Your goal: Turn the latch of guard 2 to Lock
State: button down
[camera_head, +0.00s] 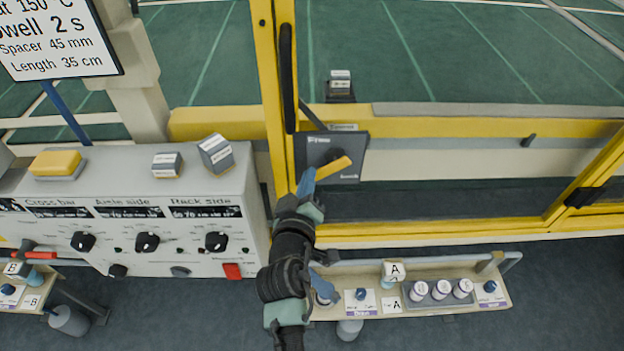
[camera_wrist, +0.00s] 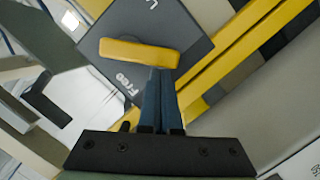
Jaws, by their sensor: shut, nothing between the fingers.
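The handle slants up to the right in the head view. In the wrist view the handle (camera_wrist: 138,52) lies between the "Free" word and the far "L". My gripper (camera_head: 307,181) is shut and empty, its blue fingertips (camera_wrist: 160,74) at one end of the handle. Whether they touch it is unclear. No guard number is readable.
A control box (camera_head: 130,222) with knobs stands to the left, with a yellow button (camera_head: 56,163) on top. A shelf (camera_head: 440,303) with cups and labelled parts lies below the guard. The yellow guard post (camera_head: 270,60) rises beside my gripper.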

jog(key=shift+d+f+n+t+h+b, duration=0.35)
jog(key=shift+f+n+b, duration=0.3)
jog(key=shift+n+b, duration=0.8)
jog(key=shift+d+f+n+t+h+b, duration=0.2)
jog(key=shift+d+f+n+b, duration=0.4)
jog(key=shift+n+b, duration=0.85)
jog(key=shift+d+f+n+t+h+b, duration=0.3)
jog(key=shift+f+n+b, duration=0.45)
jog(key=shift+n+b, duration=0.65)
